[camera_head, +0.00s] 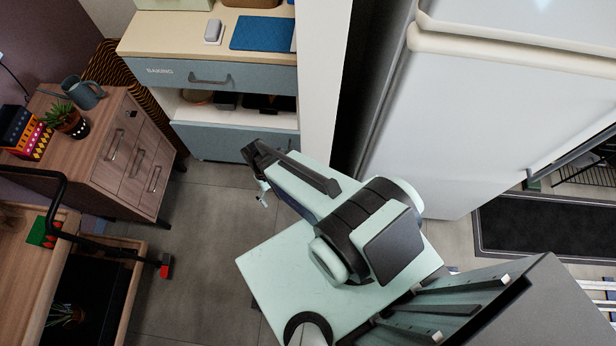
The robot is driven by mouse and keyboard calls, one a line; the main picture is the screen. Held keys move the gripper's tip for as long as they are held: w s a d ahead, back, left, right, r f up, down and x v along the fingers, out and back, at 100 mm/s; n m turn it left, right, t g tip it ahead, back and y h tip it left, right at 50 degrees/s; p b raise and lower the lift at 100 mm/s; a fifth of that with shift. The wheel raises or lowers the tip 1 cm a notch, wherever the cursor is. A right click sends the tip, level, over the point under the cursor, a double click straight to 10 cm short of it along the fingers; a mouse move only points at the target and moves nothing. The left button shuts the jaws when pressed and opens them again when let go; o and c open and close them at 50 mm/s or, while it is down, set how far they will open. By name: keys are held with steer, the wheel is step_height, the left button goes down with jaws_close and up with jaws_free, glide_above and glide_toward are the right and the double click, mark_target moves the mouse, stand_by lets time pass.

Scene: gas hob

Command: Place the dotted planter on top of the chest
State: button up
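The wooden chest (126,150) with drawers stands at the left. On its top sits a small spiky green plant in a dark planter with light dots (80,128), upright near the front edge. Another spiky plant (65,316) is low in the dark interior of the wooden cart at bottom left; its pot is too dark to make out. My gripper (260,178) is at the end of my arm, over the floor in the middle, to the right of the chest and apart from both plants. Its fingers are too small and overlapped to judge; I see nothing clearly held.
A grey-blue watering can (84,93) and colourful patterned boxes (24,132) share the chest top. The cart (30,275) has a black handle. A drawer cabinet (216,76) stands behind, a white fridge (480,120) at right. Grey floor (205,225) is clear between.

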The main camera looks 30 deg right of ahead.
steer(key=s+d+m+g, duration=0.1)
steer(key=s+d, duration=0.3)
steer(key=s, duration=1.2)
steer(key=shift+r+m+g, duration=0.3)
steer(key=shift+r+g, duration=0.15)
steer(key=shift+g, duration=0.25)
